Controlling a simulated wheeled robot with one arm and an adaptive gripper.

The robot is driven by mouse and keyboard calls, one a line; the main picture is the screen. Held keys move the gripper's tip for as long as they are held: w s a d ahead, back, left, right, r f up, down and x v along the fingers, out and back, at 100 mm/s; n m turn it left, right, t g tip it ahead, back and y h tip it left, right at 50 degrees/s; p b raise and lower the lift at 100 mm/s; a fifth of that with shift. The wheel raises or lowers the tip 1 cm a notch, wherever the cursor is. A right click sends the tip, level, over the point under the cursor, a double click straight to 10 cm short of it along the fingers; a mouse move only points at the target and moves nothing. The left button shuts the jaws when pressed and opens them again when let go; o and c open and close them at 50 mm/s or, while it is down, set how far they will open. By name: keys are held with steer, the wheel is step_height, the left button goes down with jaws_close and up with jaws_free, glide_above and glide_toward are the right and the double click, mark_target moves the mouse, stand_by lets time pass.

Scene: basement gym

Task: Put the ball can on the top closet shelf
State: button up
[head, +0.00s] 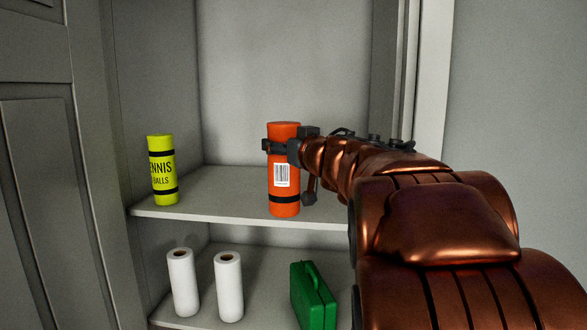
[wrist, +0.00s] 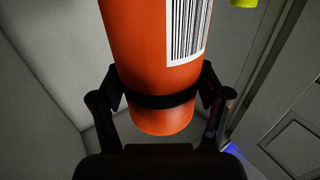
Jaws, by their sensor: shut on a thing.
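An orange can (head: 285,195) with black bands and a white barcode label is upright in my gripper (head: 282,147). My gripper is shut around its upper part. The can is over the upper visible closet shelf (head: 230,190), near the front edge; I cannot tell if its base touches the shelf. In the wrist view the orange can (wrist: 145,50) sits between the two dark fingers of my gripper (wrist: 160,100). A yellow can (head: 163,170) lettered as tennis balls stands upright at the left end of the same shelf.
On the shelf below are two white paper rolls (head: 183,285) (head: 229,290) and a green case (head: 313,300). The closet door (head: 50,180) stands at the left. The shelf is clear between the two cans. A wall (head: 520,90) is at the right.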

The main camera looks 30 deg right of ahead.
steer(key=w+d+f, duration=0.4)
steer(key=w+d, duration=0.4)
steer(key=w, duration=0.2)
steer(key=shift+d+f, duration=0.3)
steer(key=shift+d, duration=0.1)
steer(key=shift+w+f, duration=0.1)
steer(key=shift+f, duration=0.1)
stand_by(0.3)
steer(key=o, duration=1.7)
steer(key=shift+o, duration=0.2)
steer(key=s+a+b, duration=0.1)
steer(key=s, duration=1.1)
steer(key=shift+r, duration=0.15)
